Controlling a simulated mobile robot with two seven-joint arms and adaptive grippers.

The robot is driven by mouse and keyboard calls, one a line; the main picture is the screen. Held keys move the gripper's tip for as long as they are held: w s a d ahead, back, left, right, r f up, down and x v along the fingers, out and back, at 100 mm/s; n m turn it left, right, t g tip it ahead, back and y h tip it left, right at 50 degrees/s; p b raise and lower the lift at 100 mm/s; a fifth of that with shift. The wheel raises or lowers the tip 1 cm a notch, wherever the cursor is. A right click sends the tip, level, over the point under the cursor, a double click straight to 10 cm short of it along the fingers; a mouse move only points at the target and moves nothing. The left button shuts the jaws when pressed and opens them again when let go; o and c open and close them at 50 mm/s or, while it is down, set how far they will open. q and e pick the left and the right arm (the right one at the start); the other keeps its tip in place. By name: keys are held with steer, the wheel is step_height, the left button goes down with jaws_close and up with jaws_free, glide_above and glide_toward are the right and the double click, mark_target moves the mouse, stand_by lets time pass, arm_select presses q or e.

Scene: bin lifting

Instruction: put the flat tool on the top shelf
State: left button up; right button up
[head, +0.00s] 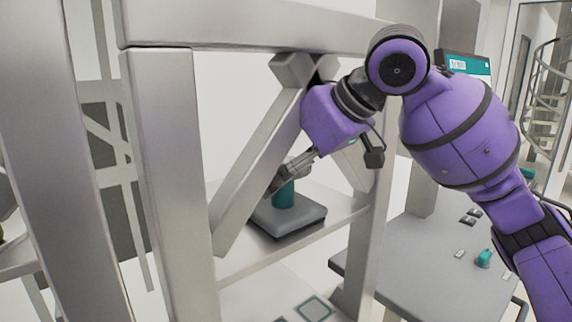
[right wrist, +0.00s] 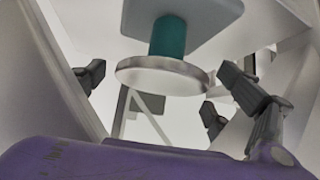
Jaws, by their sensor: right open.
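The flat tool is a grey rounded slab (head: 290,221) with an upright teal handle (head: 284,195). It sits on a pale shelf (head: 340,207) inside the metal frame. In the right wrist view the teal handle (right wrist: 168,36) ends in a pale metal disc (right wrist: 165,77), with the grey slab (right wrist: 205,12) behind it. My left gripper is not in view.
A diagonal brace (head: 255,160) and a thick post (head: 165,170) stand close left of my right gripper. A heavy beam (head: 250,25) crosses above. At right is a grey table (head: 440,265) with a teal knob (head: 484,258) and small plates.

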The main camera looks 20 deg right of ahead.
steer(key=v, duration=1.2)
